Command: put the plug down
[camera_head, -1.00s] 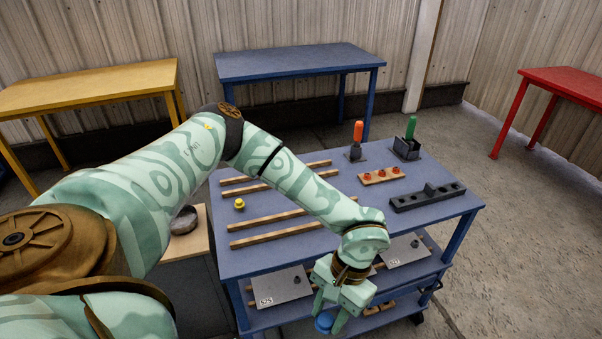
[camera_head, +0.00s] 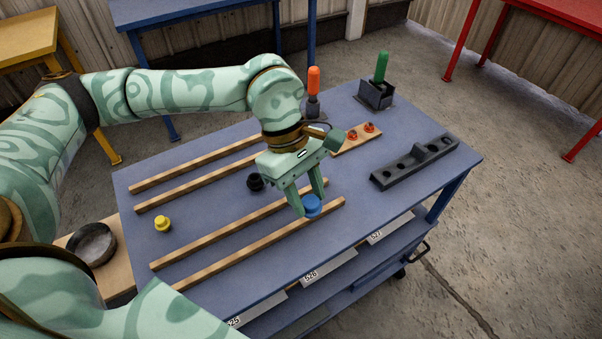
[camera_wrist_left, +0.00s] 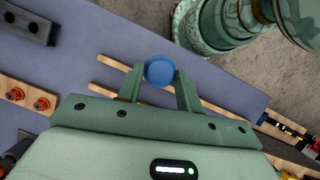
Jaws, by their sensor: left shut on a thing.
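The blue plug (camera_head: 312,206) is between the fingertips of my left gripper (camera_head: 308,203), over the front pair of wooden strips on the blue table (camera_head: 420,205). The gripper is shut on it. The left wrist view also shows the blue plug (camera_wrist_left: 159,71) between the two green fingers (camera_wrist_left: 158,82). I cannot tell whether the plug's underside touches a strip. A yellow plug (camera_head: 163,224) and a black plug (camera_head: 255,182) stand on the table farther left. My right gripper is not in view.
Wooden strips (camera_head: 190,250) run along the table. A dark block with holes (camera_head: 415,165) lies to the right. Orange-handled (camera_head: 313,80) and green-handled (camera_head: 381,68) tools stand at the back, near a wooden bar with red parts (camera_head: 357,138). A round bowl (camera_head: 92,244) is at the left.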

